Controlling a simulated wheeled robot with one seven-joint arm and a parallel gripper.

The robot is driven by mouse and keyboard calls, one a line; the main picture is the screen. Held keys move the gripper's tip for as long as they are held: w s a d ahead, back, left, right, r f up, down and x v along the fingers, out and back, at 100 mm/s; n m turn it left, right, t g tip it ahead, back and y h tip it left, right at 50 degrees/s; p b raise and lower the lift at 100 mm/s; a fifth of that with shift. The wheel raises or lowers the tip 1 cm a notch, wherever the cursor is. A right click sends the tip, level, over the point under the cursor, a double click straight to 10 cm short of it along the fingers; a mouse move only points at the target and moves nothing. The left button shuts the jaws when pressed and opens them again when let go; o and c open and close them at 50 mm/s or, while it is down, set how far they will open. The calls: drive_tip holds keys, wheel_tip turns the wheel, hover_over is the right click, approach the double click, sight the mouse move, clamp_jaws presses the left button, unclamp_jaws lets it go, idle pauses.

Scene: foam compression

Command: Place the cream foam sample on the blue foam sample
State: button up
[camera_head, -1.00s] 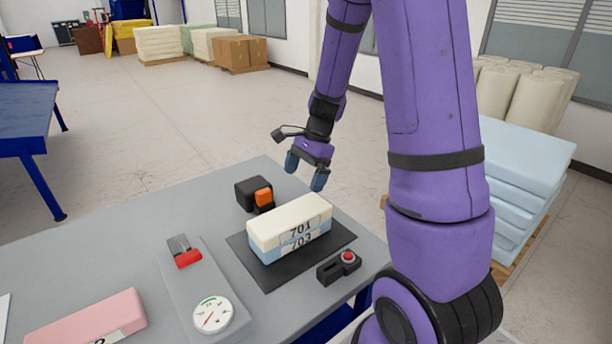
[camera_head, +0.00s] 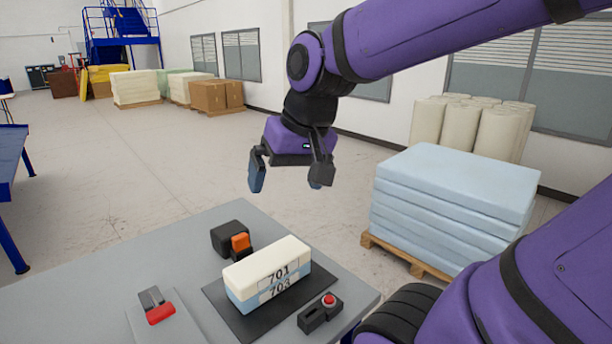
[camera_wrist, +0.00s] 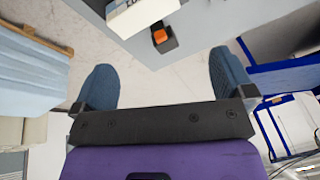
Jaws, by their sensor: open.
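The cream foam sample (camera_head: 262,262), labelled 701, lies flat on top of the blue foam sample (camera_head: 250,302), labelled 703. Their edges look closely lined up. Both rest on a dark mat (camera_head: 310,289) on the grey table. My gripper (camera_head: 290,182) is open and empty, up in the air beyond the table's far edge and clear of the samples. In the wrist view my two blue fingertips (camera_wrist: 165,85) are spread wide with only floor between them. The cream sample shows partly at the top of that view (camera_wrist: 145,15).
A black block with an orange part (camera_head: 238,243) stands behind the samples. A black switch box with a red button (camera_head: 325,308) is at the front right of the mat. A grey device with a red part (camera_head: 158,312) is left. A pale blue foam stack (camera_head: 450,200) stands beyond the table.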

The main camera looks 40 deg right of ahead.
drive_tip(key=s+n, duration=0.1)
drive_tip(key=s+r+n+t, duration=0.1)
drive_tip(key=s, duration=0.1)
drive_tip(key=s+r+n+h, duration=0.1)
drive_tip(key=s, duration=0.1)
drive_tip(key=shift+a+t, duration=0.3)
drive_tip(key=shift+a, duration=0.05)
